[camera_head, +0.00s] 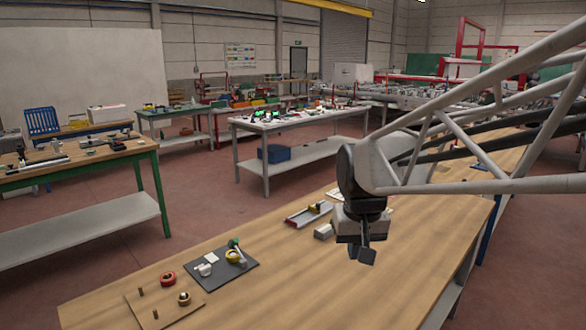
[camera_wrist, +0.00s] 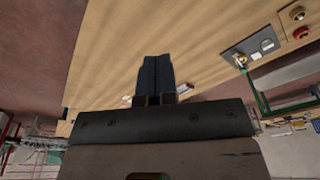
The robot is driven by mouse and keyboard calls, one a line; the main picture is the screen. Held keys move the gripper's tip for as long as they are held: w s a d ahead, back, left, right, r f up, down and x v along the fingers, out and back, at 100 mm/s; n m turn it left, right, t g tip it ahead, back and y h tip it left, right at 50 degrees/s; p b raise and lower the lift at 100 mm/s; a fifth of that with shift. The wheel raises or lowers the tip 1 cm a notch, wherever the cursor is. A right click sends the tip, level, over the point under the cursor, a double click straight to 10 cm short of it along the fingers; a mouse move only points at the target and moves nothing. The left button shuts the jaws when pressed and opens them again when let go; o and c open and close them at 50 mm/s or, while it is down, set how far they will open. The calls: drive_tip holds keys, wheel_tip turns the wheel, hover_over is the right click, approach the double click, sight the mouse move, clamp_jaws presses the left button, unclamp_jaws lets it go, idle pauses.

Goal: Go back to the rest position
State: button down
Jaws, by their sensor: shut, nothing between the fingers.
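My gripper (camera_head: 368,254) hangs at the end of my arm over the right part of the wooden workbench (camera_head: 290,290). Its fingers are together and hold nothing. In the wrist view my gripper (camera_wrist: 154,62) shows as two dark fingers side by side, with bare bench top (camera_wrist: 205,40) beyond them. From the head view I cannot tell exactly how far the fingertips are above the bench.
A dark mat (camera_head: 222,267) with small items lies left on the bench, near a wooden board (camera_head: 164,304) with rings and pegs. A metal rail tray (camera_head: 308,214) and a small grey block (camera_head: 324,231) lie left of my gripper. The bench front is clear.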

drive_tip(key=s+d+f, duration=0.2)
drive_tip(key=s+d, duration=0.1)
drive_tip(key=s, duration=0.6)
drive_tip(key=s+d+f+m, duration=0.1)
drive_tip(key=s+d+f, duration=0.1)
drive_tip(key=s, duration=0.7)
drive_tip(key=shift+s+d+f+t, duration=0.3)
drive_tip(key=shift+s+d+t, duration=0.1)
drive_tip(key=shift+d, duration=0.2)
drive_tip(key=shift+w+r, duration=0.1)
drive_tip(key=shift+w, duration=0.05)
